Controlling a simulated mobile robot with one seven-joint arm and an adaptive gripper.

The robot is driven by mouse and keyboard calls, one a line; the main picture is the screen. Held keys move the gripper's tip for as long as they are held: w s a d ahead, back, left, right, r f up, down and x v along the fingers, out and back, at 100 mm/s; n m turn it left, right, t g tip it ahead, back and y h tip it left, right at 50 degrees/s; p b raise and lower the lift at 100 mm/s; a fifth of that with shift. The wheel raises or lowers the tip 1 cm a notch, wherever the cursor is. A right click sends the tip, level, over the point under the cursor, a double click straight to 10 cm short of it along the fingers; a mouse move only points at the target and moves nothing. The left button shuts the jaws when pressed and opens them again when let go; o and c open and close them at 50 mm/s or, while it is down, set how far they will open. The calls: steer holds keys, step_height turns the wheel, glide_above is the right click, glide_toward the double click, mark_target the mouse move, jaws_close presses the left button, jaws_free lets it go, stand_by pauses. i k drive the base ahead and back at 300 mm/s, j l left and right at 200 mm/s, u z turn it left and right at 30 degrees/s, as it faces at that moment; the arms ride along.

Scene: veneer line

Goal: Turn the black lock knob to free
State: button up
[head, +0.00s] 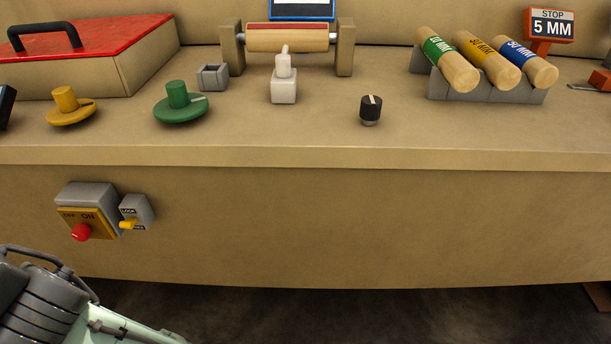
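The black lock knob (371,107) stands on the tan bench top, right of the middle in the head view. It is a small upright cylinder on a pale metal collar. A white pointer line on its top runs roughly toward the front and back of the bench. No free or lock marking can be read beside it. My gripper is not in view, and nothing touches the knob. Part of my arm shows in the lower left corner, well away from the knob.
Labelled rollers (480,66) lie in a grey rack behind right. A red button box (86,212) is on the front panel. Bench around the knob is clear.

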mark_target(370, 107)
steer(key=k+l+u, duration=0.15)
steer(key=l, duration=0.35)
steer(key=k+l+u, duration=0.15)
steer(key=l, duration=0.3)
steer(key=k+l+u, duration=0.15)
steer(key=l, duration=0.3)
steer(key=k+l+u, duration=0.15)
steer(key=l, duration=0.3)
steer(key=k+l+u, duration=0.15)
steer(key=k+l, duration=0.15)
steer(key=k+l+u, duration=0.15)
steer(key=k+l, duration=0.15)
steer(key=l, duration=0.15)
